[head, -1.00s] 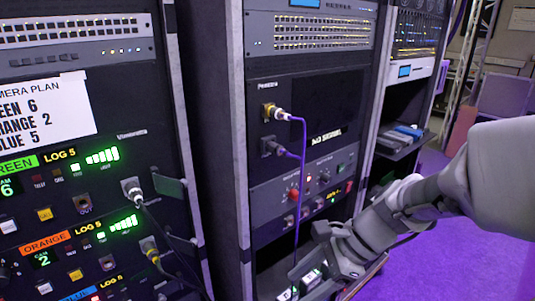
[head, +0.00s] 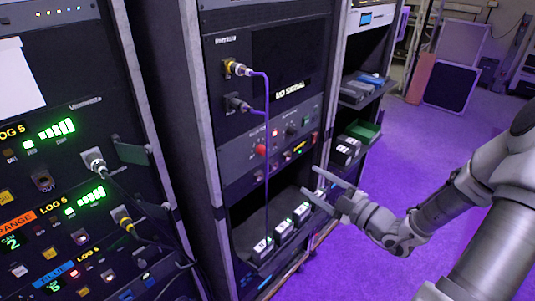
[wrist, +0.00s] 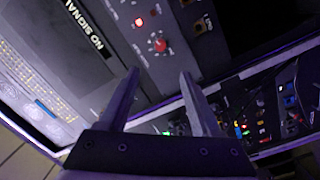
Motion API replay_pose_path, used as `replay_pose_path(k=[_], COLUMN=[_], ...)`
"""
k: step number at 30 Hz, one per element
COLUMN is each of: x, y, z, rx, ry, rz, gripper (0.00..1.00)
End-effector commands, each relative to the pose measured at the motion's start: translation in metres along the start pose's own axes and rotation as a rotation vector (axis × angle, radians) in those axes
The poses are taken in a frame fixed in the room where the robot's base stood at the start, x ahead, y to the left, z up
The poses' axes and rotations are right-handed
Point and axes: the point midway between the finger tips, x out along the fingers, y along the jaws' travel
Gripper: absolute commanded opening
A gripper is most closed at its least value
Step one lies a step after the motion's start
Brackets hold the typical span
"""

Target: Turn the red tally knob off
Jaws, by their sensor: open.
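The red knob (head: 260,150) sits on the grey control panel (head: 240,168) in the middle rack, below the dark screen marked NO SIGNAL. A small red light (head: 275,132) glows up and right of it. My gripper (head: 310,181) is open and empty, to the right of the knob and lower in the picture, apart from the panel. In the wrist view the red knob (wrist: 160,45) shows beyond the gap between my open fingers (wrist: 159,73), with the lit red light (wrist: 139,22) near it. The knob's pointer direction is too small to read.
A purple cable (head: 267,120) hangs from a connector (head: 237,67) and runs down close beside the knob. Several small black-and-white boxes (head: 283,231) stand on the shelf below. The left rack (head: 100,150) carries more cables. Purple floor (head: 415,140) lies open at right.

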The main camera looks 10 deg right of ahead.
Motion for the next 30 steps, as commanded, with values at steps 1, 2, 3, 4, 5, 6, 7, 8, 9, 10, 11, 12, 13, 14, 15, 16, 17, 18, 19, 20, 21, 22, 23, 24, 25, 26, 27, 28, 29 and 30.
replay_pose_path(k=[1,2,3,4,5,6,7,8,9,10,11,12,13,14,15,16,17,18,19,20,21,22,23,24,25,26,27,28,29,30], x=[0.006,0.010,0.017,0.022,0.028,0.036,0.043,0.050,0.059,0.066,0.072,0.081,0.088,0.094,0.103,0.110,0.116,0.124,0.130,0.135,0.142,0.146,0.150,0.155,0.159,0.161,0.164,0.166,0.167,0.169], y=[-0.001,-0.001,-0.001,-0.001,-0.002,-0.002,-0.002,-0.002,-0.002,-0.002,-0.002,-0.002,-0.002,-0.002,-0.002,-0.002,-0.003,-0.002,-0.003,-0.002,-0.002,-0.002,-0.002,-0.002,-0.002,-0.002,-0.002,-0.002,-0.002,-0.002], z=[0.000,-0.001,-0.001,-0.001,-0.002,-0.001,-0.001,-0.002,-0.002,-0.002,-0.002,-0.002,-0.002,-0.002,-0.002,-0.002,-0.003,-0.002,-0.002,-0.002,-0.002,-0.003,-0.002,-0.002,-0.002,-0.002,-0.002,-0.002,-0.002,-0.002], rx=[-0.001,-0.002,-0.003,-0.003,-0.003,-0.004,-0.005,-0.005,-0.004,-0.005,-0.005,-0.005,-0.005,-0.006,-0.006,-0.006,-0.005,-0.006,-0.006,-0.007,-0.007,-0.007,-0.007,-0.007,-0.006,-0.007,-0.007,-0.007,-0.007,-0.006], ry=[0.003,0.004,0.005,0.005,0.007,0.006,0.007,0.007,0.007,0.008,0.007,0.007,0.007,0.008,0.007,0.006,0.008,0.007,0.007,0.006,0.006,0.007,0.005,0.004,0.004,0.005,0.004,0.004,0.004,0.003], rz=[-0.002,-0.003,-0.003,-0.003,-0.004,-0.004,-0.005,-0.004,-0.005,-0.005,-0.005,-0.006,-0.005,-0.005,-0.005,-0.005,-0.006,-0.005,-0.006,-0.005,-0.005,-0.005,-0.005,-0.005,-0.005,-0.005,-0.004,-0.004,-0.005,-0.005], gripper=[0.65,0.65,0.65,0.65,0.65,0.65,0.65,0.65,0.65,0.65,0.65,0.65,0.65,0.65,0.65,0.65,0.65,0.65,0.65,0.65,0.65,0.65,0.65,0.65,0.65,0.65,0.65,0.65,0.65,0.65])
